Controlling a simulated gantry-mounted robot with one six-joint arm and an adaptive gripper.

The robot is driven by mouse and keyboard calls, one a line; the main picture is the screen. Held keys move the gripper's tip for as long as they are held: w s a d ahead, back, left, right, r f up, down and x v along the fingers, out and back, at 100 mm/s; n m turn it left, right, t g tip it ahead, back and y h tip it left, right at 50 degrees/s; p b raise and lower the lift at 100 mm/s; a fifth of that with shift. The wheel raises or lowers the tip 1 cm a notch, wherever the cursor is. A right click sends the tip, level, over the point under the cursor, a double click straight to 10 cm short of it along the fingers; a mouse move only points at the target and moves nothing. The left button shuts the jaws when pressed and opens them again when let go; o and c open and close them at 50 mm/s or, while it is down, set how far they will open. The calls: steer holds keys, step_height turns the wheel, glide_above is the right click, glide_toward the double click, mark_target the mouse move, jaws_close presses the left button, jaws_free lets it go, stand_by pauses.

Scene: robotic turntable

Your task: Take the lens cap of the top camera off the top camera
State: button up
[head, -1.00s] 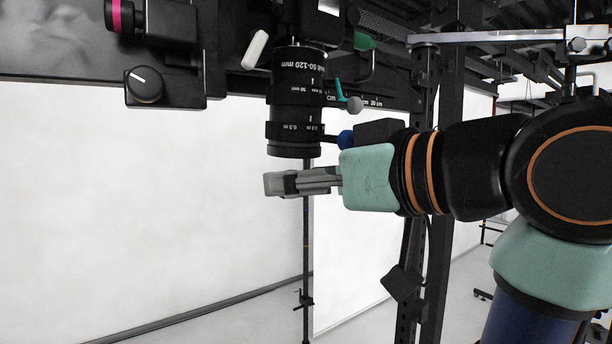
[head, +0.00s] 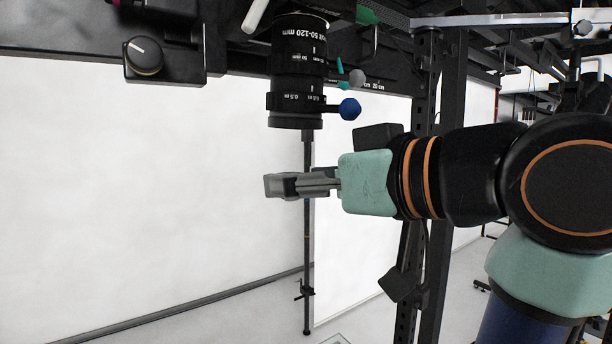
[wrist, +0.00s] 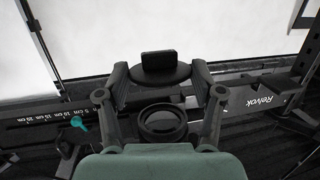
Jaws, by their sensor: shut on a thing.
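The top camera's lens (head: 297,70) hangs pointing down from a dark beam in the head view. Its front ring also shows in the wrist view (wrist: 162,122). My gripper (head: 283,185) is below the lens, with a clear gap between them. In the wrist view my gripper (wrist: 160,76) is shut on the lens cap (wrist: 160,58), a dark round disc with a rectangular grip. The cap sits between the fingertips, apart from the lens. In the head view the fingers mostly hide the cap.
A blue knob (head: 349,109) and a teal lever (head: 341,68) stick out beside the lens. A box with a dial (head: 144,56) hangs at left. A thin upright pole (head: 307,240) stands behind my gripper. The space below it looks free.

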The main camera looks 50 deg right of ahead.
steer(key=shift+w+f+b, duration=0.1)
steer(key=shift+f+b, duration=0.3)
steer(key=shift+f, duration=0.45)
